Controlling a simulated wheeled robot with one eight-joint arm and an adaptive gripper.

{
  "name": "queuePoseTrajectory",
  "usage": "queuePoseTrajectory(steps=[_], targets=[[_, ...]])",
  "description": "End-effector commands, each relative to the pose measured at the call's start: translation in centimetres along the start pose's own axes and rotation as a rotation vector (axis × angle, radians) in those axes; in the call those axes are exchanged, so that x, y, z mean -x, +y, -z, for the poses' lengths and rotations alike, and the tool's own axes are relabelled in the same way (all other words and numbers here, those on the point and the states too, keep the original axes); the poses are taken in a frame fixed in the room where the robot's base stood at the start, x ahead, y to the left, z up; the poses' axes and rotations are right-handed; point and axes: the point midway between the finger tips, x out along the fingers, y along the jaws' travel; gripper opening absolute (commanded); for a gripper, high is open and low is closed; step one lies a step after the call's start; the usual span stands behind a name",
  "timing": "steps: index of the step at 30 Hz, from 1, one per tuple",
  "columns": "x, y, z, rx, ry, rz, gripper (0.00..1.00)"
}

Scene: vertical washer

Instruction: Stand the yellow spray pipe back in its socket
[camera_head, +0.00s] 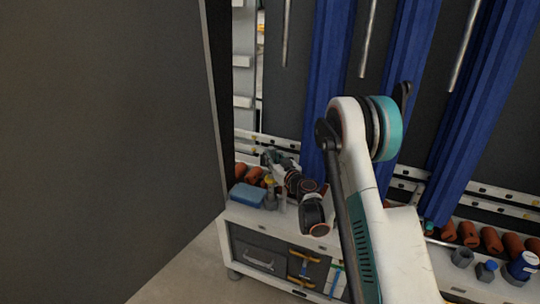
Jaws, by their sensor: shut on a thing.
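My gripper (273,160) is small and far off at the end of my arm, at the left end of the white bench. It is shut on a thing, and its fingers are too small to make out. A small yellow piece (268,181), which looks like part of the spray pipe, shows just below it. Most of the pipe is hidden or too small to see. A grey upright part (271,200) stands under the yellow piece; I cannot tell whether it is the socket or whether they touch.
A large dark panel (100,140) fills the left side. Orange cylinders (468,234), a grey fitting (462,257) and a blue-white can (523,266) stand at right. Blue columns (328,80) rise behind.

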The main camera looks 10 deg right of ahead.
Motion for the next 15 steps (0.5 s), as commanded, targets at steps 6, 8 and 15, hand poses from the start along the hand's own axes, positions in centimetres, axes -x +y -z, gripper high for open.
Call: queuePoseTrajectory(steps=[6, 8, 15], targets=[[-0.02, 0.01, -0.38, 0.0, 0.0, 0.0, 0.2], [-0.02, 0.0, -0.38, 0.0, 0.0, 0.0, 0.34], [-0.01, 0.0, -0.37, 0.0, 0.0, 0.0, 0.42]])
